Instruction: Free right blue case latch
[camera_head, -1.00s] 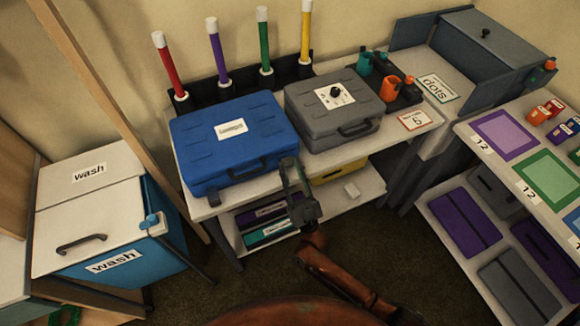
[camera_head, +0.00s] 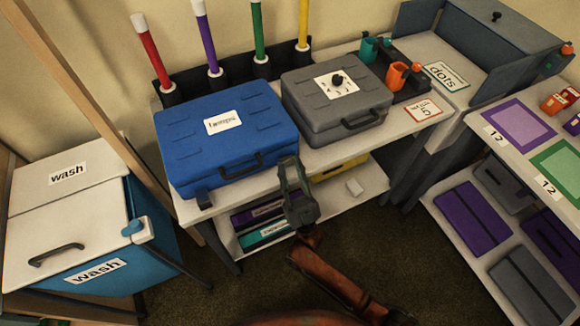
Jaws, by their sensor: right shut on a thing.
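The blue case (camera_head: 225,135) stands closed on the white upper shelf, with a white label on its lid and a dark handle (camera_head: 241,167) on its front. Its left latch (camera_head: 204,200) hangs dark at the lower left of the front. My right gripper (camera_head: 288,164) is at the front right corner of the case, its jaws shut on the right latch there. The jaws hide the latch, so its position cannot be told. My left gripper is out of view.
A grey case (camera_head: 337,97) with a dark knob stands close on the right. Coloured batons rise from a dark rack (camera_head: 212,86) behind. The lower shelf (camera_head: 372,176) holds boxes under my right gripper. A blue-and-white wash bin (camera_head: 85,215) stands at the left.

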